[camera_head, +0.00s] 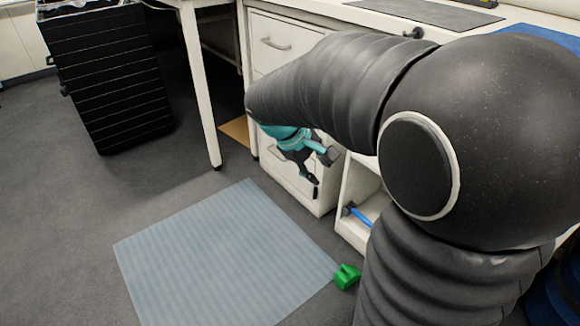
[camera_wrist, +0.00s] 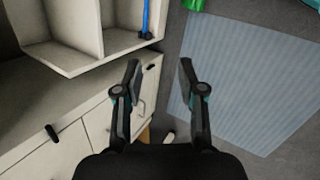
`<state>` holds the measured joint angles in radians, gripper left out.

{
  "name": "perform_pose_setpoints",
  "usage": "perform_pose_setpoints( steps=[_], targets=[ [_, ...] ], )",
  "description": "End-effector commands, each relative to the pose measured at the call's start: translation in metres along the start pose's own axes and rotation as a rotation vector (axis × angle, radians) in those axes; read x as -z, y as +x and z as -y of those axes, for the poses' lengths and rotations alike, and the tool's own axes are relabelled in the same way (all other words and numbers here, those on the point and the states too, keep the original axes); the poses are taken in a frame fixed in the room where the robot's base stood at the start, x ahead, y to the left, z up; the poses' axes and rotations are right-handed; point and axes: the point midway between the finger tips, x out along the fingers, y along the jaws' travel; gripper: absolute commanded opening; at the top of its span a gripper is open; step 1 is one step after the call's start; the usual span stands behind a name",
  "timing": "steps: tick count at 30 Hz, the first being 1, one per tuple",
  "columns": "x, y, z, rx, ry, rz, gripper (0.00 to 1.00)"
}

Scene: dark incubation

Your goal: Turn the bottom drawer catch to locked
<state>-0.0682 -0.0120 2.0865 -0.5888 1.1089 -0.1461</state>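The bottom drawer (camera_head: 322,202) is the low white front of the cabinet, partly hidden behind my gripper in the head view. In the wrist view the drawer front (camera_wrist: 152,84) shows with a small dark catch (camera_wrist: 151,67) close beside the left finger. The catch is too small to tell whether it is turned to locked. My gripper (camera_head: 320,171) is in front of the lower drawer in the head view. In the wrist view my gripper (camera_wrist: 160,70) has its two fingers apart with nothing between them.
An open white shelf (camera_wrist: 103,38) holding a blue-handled tool (camera_wrist: 146,18) adjoins the cabinet. Another dark catch (camera_wrist: 52,132) is on a higher front. A blue-grey mat (camera_head: 222,260) and a green object (camera_head: 347,276) lie on the floor. A black slatted unit (camera_head: 105,75) stands at left.

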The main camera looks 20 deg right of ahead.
Motion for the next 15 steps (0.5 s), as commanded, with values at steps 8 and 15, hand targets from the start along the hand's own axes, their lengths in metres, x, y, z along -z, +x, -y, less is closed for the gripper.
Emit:
perform_pose_setpoints(
  steps=[8,15],
  targets=[
    [0.070,0.070,-0.024,-0.144,-0.250,0.195,0.40],
    [0.133,0.134,-0.033,-0.275,-0.464,0.350,0.40]
  ],
)
